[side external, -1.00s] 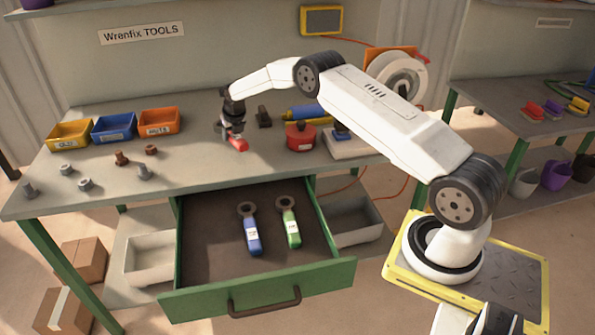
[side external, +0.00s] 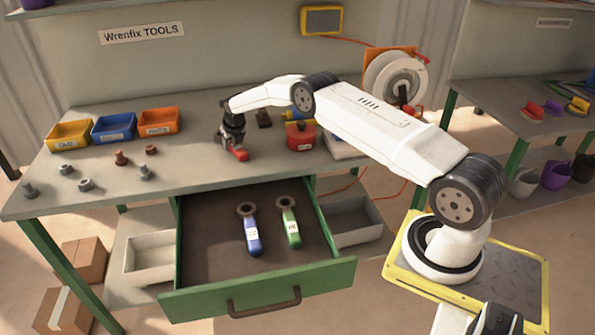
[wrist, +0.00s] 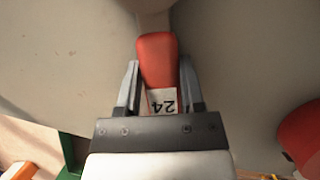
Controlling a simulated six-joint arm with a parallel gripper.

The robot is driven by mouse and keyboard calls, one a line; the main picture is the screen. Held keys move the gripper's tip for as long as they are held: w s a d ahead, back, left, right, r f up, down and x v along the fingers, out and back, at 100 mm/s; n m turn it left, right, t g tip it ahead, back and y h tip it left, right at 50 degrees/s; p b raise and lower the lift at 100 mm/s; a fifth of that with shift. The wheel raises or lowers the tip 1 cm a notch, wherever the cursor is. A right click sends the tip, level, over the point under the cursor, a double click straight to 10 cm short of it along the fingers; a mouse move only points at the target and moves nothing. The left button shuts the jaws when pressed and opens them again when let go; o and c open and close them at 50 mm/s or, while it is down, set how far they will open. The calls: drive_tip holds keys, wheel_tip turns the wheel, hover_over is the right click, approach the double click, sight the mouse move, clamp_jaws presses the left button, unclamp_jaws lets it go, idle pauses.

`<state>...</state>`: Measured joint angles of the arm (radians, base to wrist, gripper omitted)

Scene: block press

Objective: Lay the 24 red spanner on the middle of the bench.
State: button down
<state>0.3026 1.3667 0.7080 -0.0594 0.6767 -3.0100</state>
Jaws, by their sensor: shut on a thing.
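The red spanner shows in the wrist view, its red handle (wrist: 157,58) pointing away from me and its white label reading 24, upside down. My gripper (wrist: 160,70) is shut on the handle, one finger on each side. In the side view the red handle (side external: 239,155) sticks out beside my gripper (side external: 230,147), low over the middle of the bench (side external: 195,175). The spanner looks roughly level. Whether it touches the bench top I cannot tell.
The open drawer (side external: 200,265) holds a blue spanner (side external: 250,232) and a green spanner (side external: 289,225). Yellow, blue and orange bins (side external: 157,122) and several nuts and bolts lie left.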

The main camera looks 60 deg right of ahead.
drive_tip(key=shift+f, duration=0.1)
drive_tip(key=shift+c, duration=1)
unclamp_jaws()
drive_tip(key=shift+v, duration=1)
drive_tip(key=v, duration=1)
drive_tip(key=shift+s, duration=0.1)
